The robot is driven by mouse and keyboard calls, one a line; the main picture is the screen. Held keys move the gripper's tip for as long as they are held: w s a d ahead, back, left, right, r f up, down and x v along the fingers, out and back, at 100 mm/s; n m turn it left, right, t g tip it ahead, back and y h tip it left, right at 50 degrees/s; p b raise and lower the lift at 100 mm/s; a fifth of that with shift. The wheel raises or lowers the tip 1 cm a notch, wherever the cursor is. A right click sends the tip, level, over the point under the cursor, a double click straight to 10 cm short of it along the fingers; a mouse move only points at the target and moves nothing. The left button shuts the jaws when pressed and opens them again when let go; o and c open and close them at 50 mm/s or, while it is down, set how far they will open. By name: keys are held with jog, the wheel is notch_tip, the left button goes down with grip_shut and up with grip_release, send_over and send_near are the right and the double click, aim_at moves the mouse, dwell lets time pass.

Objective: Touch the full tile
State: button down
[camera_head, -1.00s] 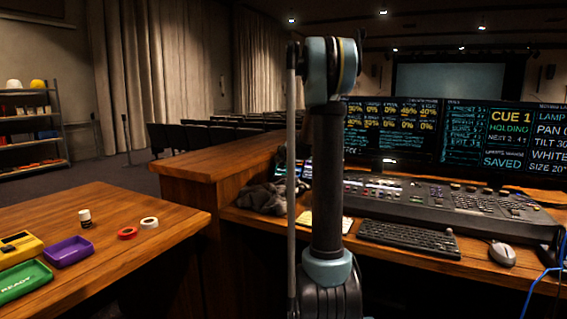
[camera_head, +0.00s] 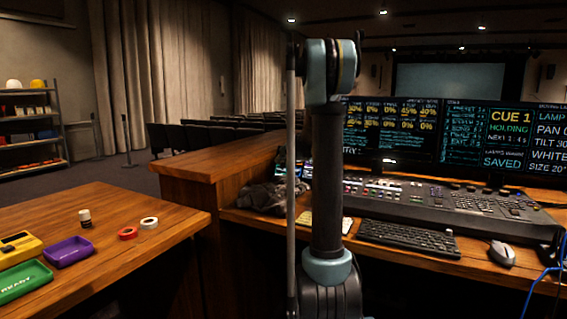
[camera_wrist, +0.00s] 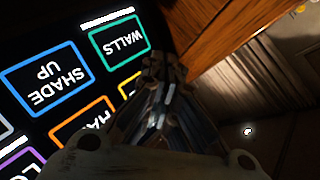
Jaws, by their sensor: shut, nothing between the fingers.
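In the wrist view, a dark touch panel shows several outlined tiles, upside down. A green tile reading WALLS (camera_wrist: 121,43) is at its top right, and a blue tile reading SHADE UP (camera_wrist: 46,80) is at the left. An orange tile (camera_wrist: 78,126) shows only the letters HA. A yellow-edged tile (camera_wrist: 126,88) is mostly hidden behind my gripper, so its label cannot be read. No tile reading FULL is legible. My gripper (camera_wrist: 163,66) is shut and empty over the panel, its tips just right of the yellow edge. I cannot tell whether they touch it.
Wood (camera_wrist: 198,30) borders the panel. In the head view, a mixing console (camera_head: 410,198), keyboard (camera_head: 408,236), mouse (camera_head: 502,254) and screens (camera_head: 390,130) are at the right.

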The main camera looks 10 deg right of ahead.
jog(key=shift+w+d+f, duration=0.1)
dwell(0.3)
dwell(0.3)
jog(key=shift+s+a+r, duration=0.35)
jog(key=shift+s+r, duration=0.05)
jog(key=shift+s, duration=0.1)
jog(key=shift+s+a+r, duration=0.6)
jog(key=shift+s+a, duration=0.1)
jog(key=shift+s, duration=0.2)
jog(key=shift+s+a+r, duration=0.55)
jog(key=shift+s+a, duration=0.1)
jog(key=shift+s, duration=0.25)
jog(key=shift+s+d, duration=0.1)
